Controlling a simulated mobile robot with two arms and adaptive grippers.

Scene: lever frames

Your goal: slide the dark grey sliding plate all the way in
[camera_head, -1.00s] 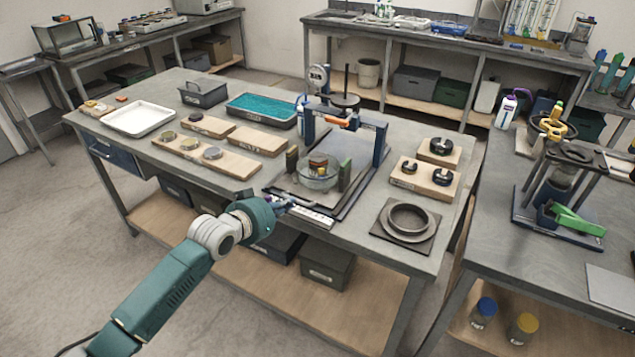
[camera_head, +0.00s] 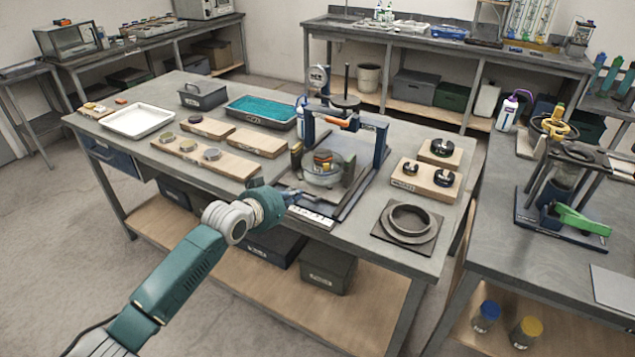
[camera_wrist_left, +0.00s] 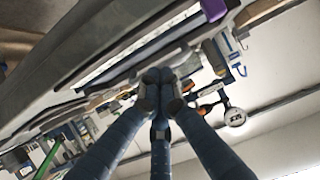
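The dark grey sliding plate (camera_head: 302,187) lies in the low base of a blue-and-grey press frame (camera_head: 372,150) on the near table. It carries a round glass bowl (camera_head: 322,172) and upright blocks at its sides. My left gripper (camera_head: 287,196) is at the plate's near edge, low over the base. In the left wrist view, its fingers (camera_wrist_left: 160,80) are together at the tips, with nothing visible between them. Whether the tips touch the plate is too small to tell. My right gripper is not in view.
A white scale strip (camera_head: 311,217) runs along the base front. A dark ring on a square plate (camera_head: 405,225) stands to the right. Wooden boards with discs (camera_head: 205,160) lie to the left. A teal-filled tray (camera_head: 262,110) stands behind them.

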